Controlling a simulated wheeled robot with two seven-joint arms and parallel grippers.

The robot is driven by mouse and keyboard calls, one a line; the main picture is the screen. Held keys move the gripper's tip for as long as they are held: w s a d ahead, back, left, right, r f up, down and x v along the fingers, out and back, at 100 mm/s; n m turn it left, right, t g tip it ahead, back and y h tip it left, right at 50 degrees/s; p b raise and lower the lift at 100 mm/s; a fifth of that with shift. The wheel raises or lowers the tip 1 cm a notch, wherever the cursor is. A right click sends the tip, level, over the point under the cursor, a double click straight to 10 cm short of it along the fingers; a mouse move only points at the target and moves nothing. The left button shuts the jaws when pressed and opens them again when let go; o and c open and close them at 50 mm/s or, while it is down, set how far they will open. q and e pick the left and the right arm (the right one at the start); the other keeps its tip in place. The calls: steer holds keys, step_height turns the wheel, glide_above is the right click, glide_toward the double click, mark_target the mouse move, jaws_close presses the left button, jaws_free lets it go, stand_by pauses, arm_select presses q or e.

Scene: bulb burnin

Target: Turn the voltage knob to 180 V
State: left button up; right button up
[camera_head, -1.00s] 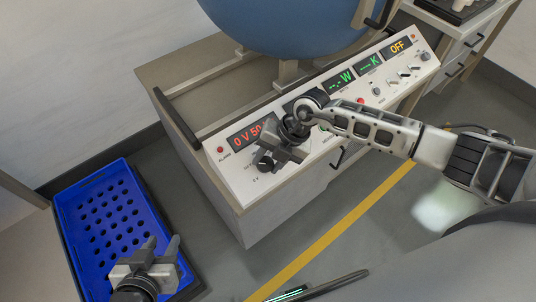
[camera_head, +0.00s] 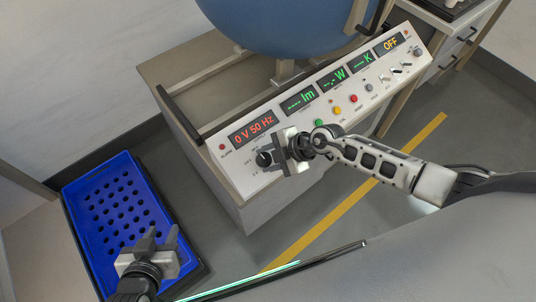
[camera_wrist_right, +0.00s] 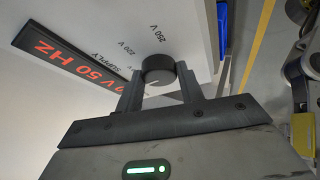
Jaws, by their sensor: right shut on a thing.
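The black round voltage knob (camera_head: 263,159) sits at the left end of the white control panel (camera_head: 240,181), beside printed voltage marks. My right gripper (camera_head: 274,158) reaches it from the right and is shut on it. In the right wrist view the knob (camera_wrist_right: 158,69) stands between the two fingertips of my right gripper (camera_wrist_right: 161,84); marks "220 V" and "250 V" show beyond it. The knob's pointer is not clear. The red supply display (camera_head: 253,131) reads "0 V 50 Hz". My left gripper (camera_head: 158,240) is open and empty at the lower left.
A blue tray with holes (camera_head: 75,206) lies at the left, close to my left gripper. Coloured buttons, including a green one (camera_head: 318,123), and small switches line the panel to the right. A big blue sphere (camera_head: 285,25) stands behind the panel.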

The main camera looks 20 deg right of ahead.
steer(key=shift+m+t, duration=0.3)
steer(key=shift+m, duration=0.3)
steer(key=o, duration=1)
steer(key=v, duration=1.6)
